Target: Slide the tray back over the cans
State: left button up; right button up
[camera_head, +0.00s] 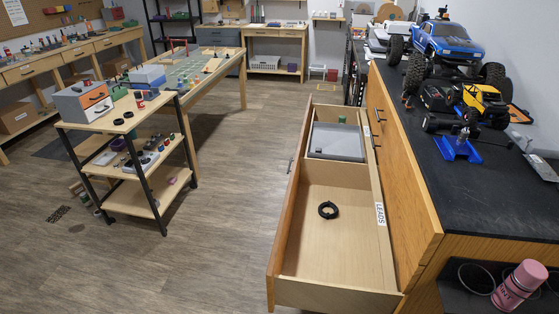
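A grey tray (337,143) sits across the far part of a long open wooden drawer (321,250). A small green thing (341,119), perhaps the top of a can, shows at the drawer's far end, just beyond the tray. Anything under the tray is hidden. Neither of my grippers is in view.
A black coil (328,210) lies on the otherwise bare near floor of the drawer. The drawer's cabinet has a black top (463,183) with a blue truck (447,40) and a yellow crawler (483,100). A shelf cart (131,140) stands left; open floor lies between.

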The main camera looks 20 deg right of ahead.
aim_at(340, 142)
jog(key=u, duration=0.5)
jog(key=i, duration=1.2)
jog(key=z, duration=0.75)
